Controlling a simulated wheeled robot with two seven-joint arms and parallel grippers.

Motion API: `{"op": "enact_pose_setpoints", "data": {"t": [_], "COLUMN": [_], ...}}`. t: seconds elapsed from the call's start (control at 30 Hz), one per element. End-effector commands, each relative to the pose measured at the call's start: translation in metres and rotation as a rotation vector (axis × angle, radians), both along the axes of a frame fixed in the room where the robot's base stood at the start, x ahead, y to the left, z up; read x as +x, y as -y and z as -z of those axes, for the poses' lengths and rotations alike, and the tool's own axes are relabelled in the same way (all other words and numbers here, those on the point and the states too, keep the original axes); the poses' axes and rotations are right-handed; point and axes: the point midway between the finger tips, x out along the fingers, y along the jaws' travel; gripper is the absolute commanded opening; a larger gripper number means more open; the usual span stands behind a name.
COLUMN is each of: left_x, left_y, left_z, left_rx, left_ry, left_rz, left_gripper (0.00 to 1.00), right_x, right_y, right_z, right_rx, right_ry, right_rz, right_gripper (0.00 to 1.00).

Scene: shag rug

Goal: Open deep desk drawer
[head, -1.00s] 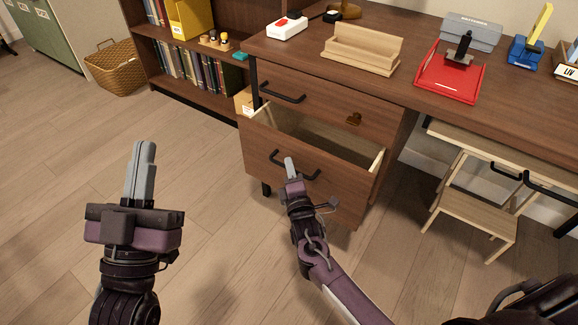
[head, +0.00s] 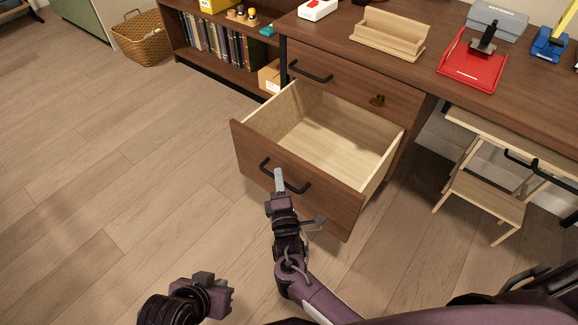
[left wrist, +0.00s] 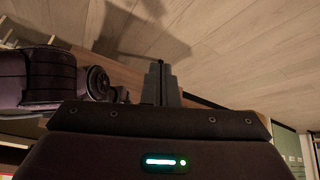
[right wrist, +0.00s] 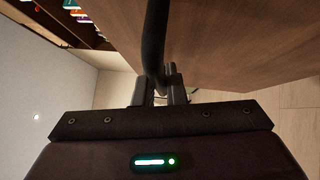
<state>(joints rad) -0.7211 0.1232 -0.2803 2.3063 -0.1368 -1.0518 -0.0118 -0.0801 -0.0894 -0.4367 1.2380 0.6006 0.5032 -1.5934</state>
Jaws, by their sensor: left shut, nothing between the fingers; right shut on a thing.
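The deep lower drawer (head: 290,180) of the brown desk is pulled well out, and its pale wooden inside (head: 335,140) looks empty. Its black bar handle (head: 300,184) is on the front panel. My right gripper (head: 279,180) is shut on this handle; the right wrist view shows the dark handle bar (right wrist: 154,45) between its fingers (right wrist: 160,92). My left gripper is low at the left of the head view, where its fingers cannot be made out. In the left wrist view its fingers (left wrist: 162,82) are together and empty.
A shallower upper drawer (head: 350,85) is closed above. The desktop holds a wooden organiser (head: 390,38) and a red tray (head: 472,65). A wooden step stool (head: 485,190) stands under the desk at right. Floor at left is clear, with a wicker basket (head: 142,38) far back.

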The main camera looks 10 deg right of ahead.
Motion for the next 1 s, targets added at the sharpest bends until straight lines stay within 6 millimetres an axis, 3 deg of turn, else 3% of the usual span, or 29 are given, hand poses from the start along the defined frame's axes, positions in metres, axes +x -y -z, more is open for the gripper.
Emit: {"op": "enact_pose_setpoints", "data": {"t": [0.4, 0.87, 0.9, 1.0], "left_x": [-0.002, -0.003, -0.003, -0.003], "left_y": [-0.01, -0.011, -0.011, -0.011], "left_z": [-0.001, -0.001, -0.001, -0.001], "left_rx": [0.032, 0.034, 0.034, 0.035], "left_ry": [-0.047, -0.051, -0.051, -0.052], "left_rz": [-0.013, -0.015, -0.015, -0.016], "left_gripper": [0.0, 0.0, 0.0, 0.0], "right_x": [-0.021, -0.023, -0.023, -0.023], "right_y": [-0.026, -0.028, -0.028, -0.028], "right_z": [0.001, 0.002, 0.002, 0.001], "right_rx": [-0.002, -0.002, -0.002, -0.002], "right_ry": [-0.002, -0.002, -0.002, -0.002], "right_rz": [0.002, 0.001, 0.001, 0.001], "right_gripper": [0.0, 0.0, 0.13, 0.26]}}
